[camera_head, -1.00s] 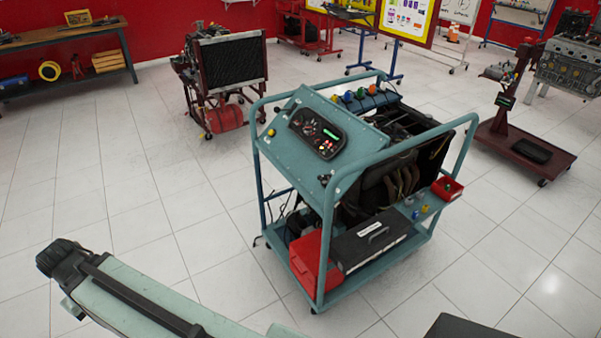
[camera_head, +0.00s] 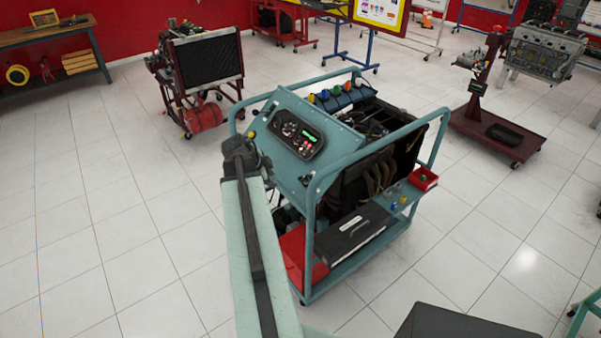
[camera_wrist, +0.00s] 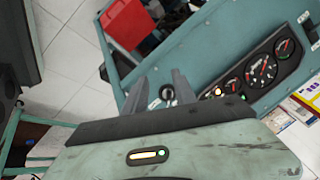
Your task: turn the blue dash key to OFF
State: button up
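The teal dash panel (camera_head: 290,165) slopes on top of the wheeled engine trainer. It also fills much of the wrist view (camera_wrist: 215,50). A small round key switch (camera_wrist: 167,92) with pale labels sits on the panel in the wrist view; its blue colour and turn position cannot be made out. In the head view, a small dark knob (camera_head: 305,181) low on the panel may be the same switch. My gripper (camera_wrist: 157,82) is open and empty, its two grey fingers apart with the switch showing between them. Contact cannot be judged.
The black gauge cluster (camera_wrist: 262,70) lies right of the switch, with a lit yellow lamp (camera_wrist: 218,92). Teal frame rails (camera_head: 375,155) surround the trainer. A red box (camera_head: 300,255) and black case (camera_head: 350,240) sit on its lower shelf. Open floor (camera_head: 110,230) lies left.

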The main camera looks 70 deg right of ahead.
aim_at(301, 177)
jog(key=s+d+r+m+g, duration=0.1)
jog(key=s+d+r+m, duration=0.1)
jog(key=s+d+m, duration=0.4)
jog(key=d+f+b, duration=0.1)
jog(key=f+b, duration=0.1)
jog(key=s+f+n+b, duration=0.1)
jog(key=f+b, duration=0.1)
jog(key=s+d+f+n+b, duration=0.1)
jog(key=f+b, duration=0.1)
jog(key=f, duration=0.1)
jog(key=shift+s+d, duration=0.2)
jog(key=shift+d, duration=0.15)
jog(key=shift+r, duration=0.1)
grip_shut()
jog(key=shift+a, duration=0.15)
jog(key=shift+n, duration=0.3)
